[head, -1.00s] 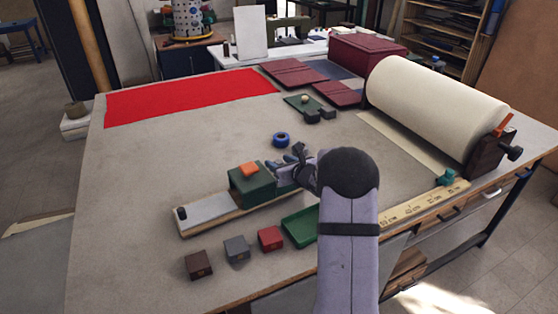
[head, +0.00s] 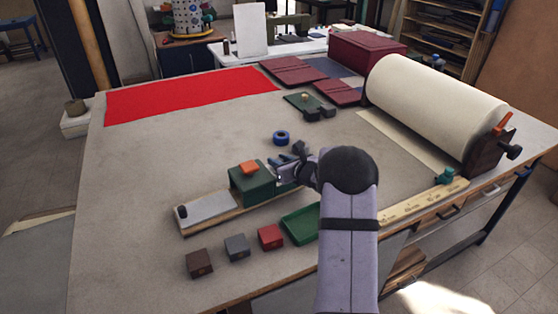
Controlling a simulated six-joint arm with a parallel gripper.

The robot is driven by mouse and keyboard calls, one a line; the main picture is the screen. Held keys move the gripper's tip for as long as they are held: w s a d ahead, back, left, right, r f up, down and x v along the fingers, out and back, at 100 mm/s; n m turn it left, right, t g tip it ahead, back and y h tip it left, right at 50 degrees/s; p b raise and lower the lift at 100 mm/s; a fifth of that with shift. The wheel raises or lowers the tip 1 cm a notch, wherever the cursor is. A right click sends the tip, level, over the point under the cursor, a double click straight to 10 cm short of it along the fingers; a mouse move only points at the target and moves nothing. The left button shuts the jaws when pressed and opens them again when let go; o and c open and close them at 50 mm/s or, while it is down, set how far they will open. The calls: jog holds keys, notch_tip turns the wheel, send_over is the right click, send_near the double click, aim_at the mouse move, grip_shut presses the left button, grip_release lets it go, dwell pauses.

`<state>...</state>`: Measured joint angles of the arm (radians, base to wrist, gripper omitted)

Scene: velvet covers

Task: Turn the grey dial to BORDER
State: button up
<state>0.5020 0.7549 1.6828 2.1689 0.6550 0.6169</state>
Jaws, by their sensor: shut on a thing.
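A green box (head: 246,189) with an orange piece (head: 249,167) on top stands on a long wooden base with a pale plate (head: 206,210). My gripper (head: 285,172) is at the right side of this box, shut on what I take to be the grey dial. The dial itself is mostly or wholly hidden behind the fingers and wrist. No BORDER marking or other dial label can be read in this view.
Brown (head: 199,264), grey (head: 237,247) and red (head: 270,237) blocks and a green tray (head: 301,224) lie in front. A blue ring (head: 281,138) lies behind. A cream roll (head: 436,108) and a ruler (head: 424,203) are at right.

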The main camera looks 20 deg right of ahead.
jog(key=shift+d+r+n+y+p, duration=0.1)
jog(key=shift+n+y+p, duration=0.7)
jog(key=shift+n+y, duration=0.35)
jog(key=shift+n+g+y, duration=0.9)
jog(key=shift+n+y, duration=0.65)
jog(key=shift+y, duration=0.3)
jog(key=o, duration=1)
jog(key=shift+o, duration=0.2)
